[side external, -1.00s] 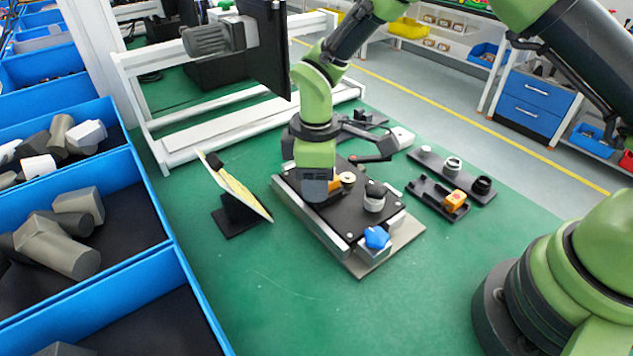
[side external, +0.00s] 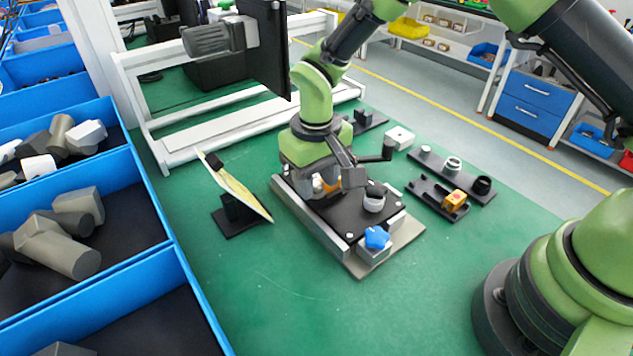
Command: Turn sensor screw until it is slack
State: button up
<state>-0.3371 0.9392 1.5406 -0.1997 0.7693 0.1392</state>
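A fixture with a black top plate (side external: 345,217) sits on a grey base on the green table. My gripper (side external: 326,184) points down over the plate's far left part, with a dark finger at its right side. An orange part (side external: 331,186), perhaps the sensor, shows partly under it beside a small pale piece (side external: 317,184). I cannot make out the sensor screw; my gripper covers that area. Whether the fingers touch or grip anything is hidden. A blue star knob (side external: 376,237) sits at the fixture's near end, and a dark-topped white round part (side external: 375,198) stands on the plate.
A tilted panel on a black stand (side external: 238,187) stands left of the fixture. Dark trays (side external: 437,196) with an orange block (side external: 455,201) and round parts lie to the right. Blue bins (side external: 150,270) line the left edge. The table's front is clear.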

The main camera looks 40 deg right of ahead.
grip_shut()
jog(key=n, duration=0.3)
jog(key=shift+o, duration=0.2)
grip_release()
jog(key=shift+r, duration=2.55)
